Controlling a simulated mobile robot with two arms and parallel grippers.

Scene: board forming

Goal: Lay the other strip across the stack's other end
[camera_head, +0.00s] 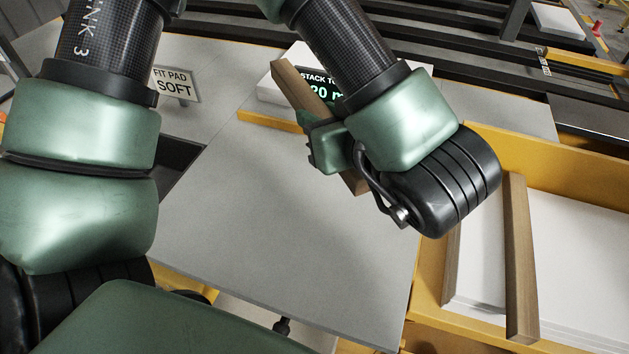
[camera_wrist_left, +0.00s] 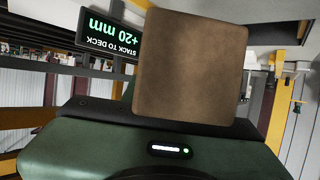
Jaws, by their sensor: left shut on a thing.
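My left gripper (camera_head: 335,143) is shut on a brown wooden strip (camera_head: 299,88). The strip is held tilted above the grey table, with its middle hidden by the gripper and wrist. In the left wrist view the held strip (camera_wrist_left: 190,65) shows as a broad brown face close to the camera. The stack of white boards (camera_head: 580,265) lies in a yellow-sided bay at the right. Another wooden strip (camera_head: 520,260) lies across it, near its left part. My right gripper is not in view.
The grey table (camera_head: 290,225) is mostly clear below the held strip. A "SOFT" sign (camera_head: 177,85) stands at the left. The yellow bay wall (camera_head: 560,165) borders the stack.

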